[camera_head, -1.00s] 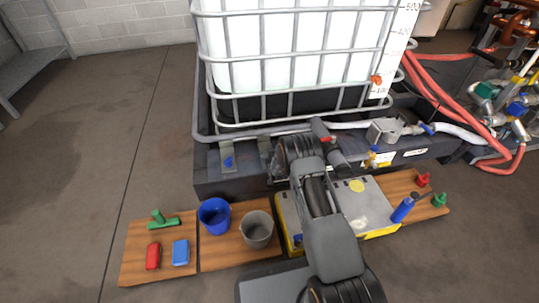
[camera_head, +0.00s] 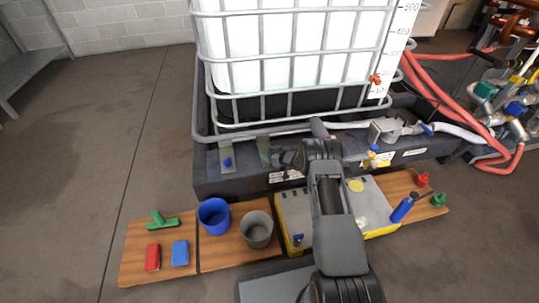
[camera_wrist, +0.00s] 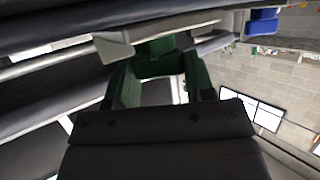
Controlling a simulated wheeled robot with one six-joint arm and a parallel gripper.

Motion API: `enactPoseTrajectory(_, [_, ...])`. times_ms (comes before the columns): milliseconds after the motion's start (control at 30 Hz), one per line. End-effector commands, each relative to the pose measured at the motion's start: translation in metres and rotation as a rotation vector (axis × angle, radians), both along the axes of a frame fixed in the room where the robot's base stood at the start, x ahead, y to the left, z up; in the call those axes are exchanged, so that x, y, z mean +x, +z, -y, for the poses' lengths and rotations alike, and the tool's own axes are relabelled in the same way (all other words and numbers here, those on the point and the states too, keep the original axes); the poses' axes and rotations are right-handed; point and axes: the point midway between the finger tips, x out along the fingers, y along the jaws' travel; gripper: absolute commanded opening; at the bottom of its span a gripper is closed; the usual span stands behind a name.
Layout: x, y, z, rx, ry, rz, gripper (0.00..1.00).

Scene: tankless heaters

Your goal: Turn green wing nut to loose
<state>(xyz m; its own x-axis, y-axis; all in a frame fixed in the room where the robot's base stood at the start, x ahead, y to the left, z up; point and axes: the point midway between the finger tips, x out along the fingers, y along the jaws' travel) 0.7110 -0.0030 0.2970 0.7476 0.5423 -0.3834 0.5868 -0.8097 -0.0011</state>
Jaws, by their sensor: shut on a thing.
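The green wing nut (camera_wrist: 158,52) shows in the wrist view at the upper middle, in front of the gripper. In the head view a small dark green patch (camera_head: 264,154) shows at the grey bracket on the tank's dark base. My gripper (camera_wrist: 160,88) reaches up to the green wing nut and is shut on it. Green surfaces show on both sides of the grip. In the head view my gripper (camera_head: 277,158) lies at this bracket, reaching in from the right. Its fingertips are small and dark there, so the exact contact is unclear.
A blue wing nut (camera_head: 227,162) sits on the bracket to the left. The caged white tank (camera_head: 290,50) stands behind. Wooden boards in front hold a blue bucket (camera_head: 214,215), a grey bucket (camera_head: 257,229) and a grey-yellow case (camera_head: 375,205). Open floor lies at left.

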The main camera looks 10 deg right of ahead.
Motion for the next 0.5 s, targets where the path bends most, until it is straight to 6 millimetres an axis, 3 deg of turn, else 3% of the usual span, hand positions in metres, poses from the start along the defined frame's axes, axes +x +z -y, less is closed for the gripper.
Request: enactPoseTrajectory(500, [0.0015, 0.0004, 0.0018, 0.001, 0.196, 0.001, 0.25])
